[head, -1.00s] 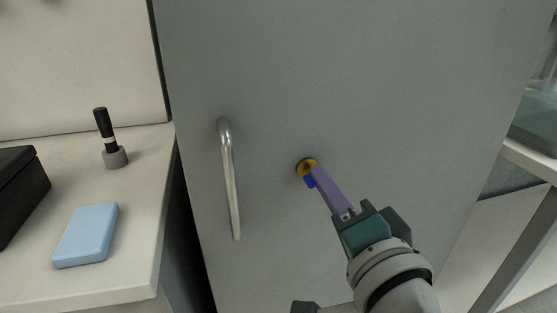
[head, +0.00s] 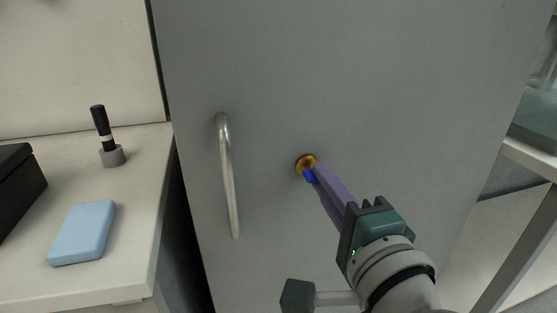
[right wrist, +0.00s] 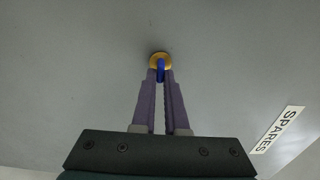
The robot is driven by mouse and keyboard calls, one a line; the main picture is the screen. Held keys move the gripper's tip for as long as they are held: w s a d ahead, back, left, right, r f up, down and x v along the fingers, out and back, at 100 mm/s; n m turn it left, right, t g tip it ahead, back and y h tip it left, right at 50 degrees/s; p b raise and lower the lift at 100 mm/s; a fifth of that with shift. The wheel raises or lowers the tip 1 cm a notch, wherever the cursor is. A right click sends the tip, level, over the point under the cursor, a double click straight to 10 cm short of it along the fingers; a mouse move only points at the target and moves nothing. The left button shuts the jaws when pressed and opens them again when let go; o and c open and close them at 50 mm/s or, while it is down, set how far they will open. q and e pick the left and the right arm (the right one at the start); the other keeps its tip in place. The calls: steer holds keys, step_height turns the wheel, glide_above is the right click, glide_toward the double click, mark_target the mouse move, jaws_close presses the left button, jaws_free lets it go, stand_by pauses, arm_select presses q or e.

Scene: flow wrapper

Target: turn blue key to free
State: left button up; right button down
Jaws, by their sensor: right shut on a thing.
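The blue key (head: 309,176) sits in a round brass lock (head: 305,163) on the grey cabinet door (head: 270,90). The key also shows in the right wrist view (right wrist: 160,70), in front of the brass lock (right wrist: 160,58). My right gripper (head: 316,174) reaches up from the lower right. Its purple fingers are shut on the blue key, with the tips close to the lock; they also show in the right wrist view (right wrist: 160,76). The fingers hide part of the key. My left gripper is not clearly in view.
A vertical metal handle (head: 229,180) stands out from the door left of the lock. On the counter (head: 135,220) at left are a blue block (head: 82,232), a black-handled tool in a grey base (head: 112,157) and a black box (head: 18,190). A SPARES label (right wrist: 277,130) shows at right.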

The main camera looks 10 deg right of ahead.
steer(key=c, duration=0.9)
jaws_free()
steer(key=shift+c, duration=0.2)
steer(key=shift+s, duration=0.1)
steer(key=s, duration=0.9)
steer(key=shift+s+d+p, duration=0.15)
steer(key=shift+s+p, duration=0.15)
steer(key=shift+s, duration=0.05)
